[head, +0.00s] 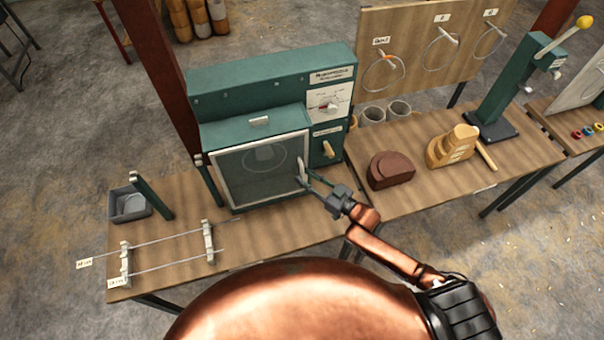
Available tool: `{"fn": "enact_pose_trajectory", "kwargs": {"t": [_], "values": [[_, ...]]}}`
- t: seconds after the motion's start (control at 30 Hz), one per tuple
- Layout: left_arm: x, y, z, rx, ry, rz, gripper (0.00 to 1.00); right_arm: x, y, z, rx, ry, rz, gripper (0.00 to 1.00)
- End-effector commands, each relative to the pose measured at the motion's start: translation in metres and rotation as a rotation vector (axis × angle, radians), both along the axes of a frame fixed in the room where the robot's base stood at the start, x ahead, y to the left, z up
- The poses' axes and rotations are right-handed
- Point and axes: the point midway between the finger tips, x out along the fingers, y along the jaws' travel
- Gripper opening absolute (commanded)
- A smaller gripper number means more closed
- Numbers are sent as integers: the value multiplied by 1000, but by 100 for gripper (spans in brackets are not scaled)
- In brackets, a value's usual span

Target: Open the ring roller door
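The ring roller is a green machine (270,85) on the wooden bench. Its door (245,175) is a dark, see-through panel in a pale frame and looks closed, with a faint ring shape behind it. A pale upright handle (301,168) is at the door's right edge. My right gripper (304,177) reaches in from the right with its two fingers spread, their tips at the handle. I cannot tell if they touch it. My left gripper is not in view.
A dial panel (327,103) and a tan lever (328,149) are just right of the door. A brown block (390,170) and a yellow wooden form (452,146) stand further right. A rod rack (167,250) and a grey bin (129,204) are at left.

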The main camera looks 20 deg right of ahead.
Motion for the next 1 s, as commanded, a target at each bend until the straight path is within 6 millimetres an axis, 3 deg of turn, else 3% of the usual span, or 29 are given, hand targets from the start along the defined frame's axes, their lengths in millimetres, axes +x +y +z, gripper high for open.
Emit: {"fn": "enact_pose_trajectory", "kwargs": {"t": [0.2, 0.47, 0.83, 1.0], "values": [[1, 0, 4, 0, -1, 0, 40, 14, 10, 0, -1, 0, 0, 26], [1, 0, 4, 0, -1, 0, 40, 14, 11, -1, -2, 1, 0, 26], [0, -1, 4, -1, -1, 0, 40, 14, 10, -1, -2, 1, 0, 1], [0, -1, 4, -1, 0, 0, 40, 14, 10, -1, -1, 0, 0, 0]]}}
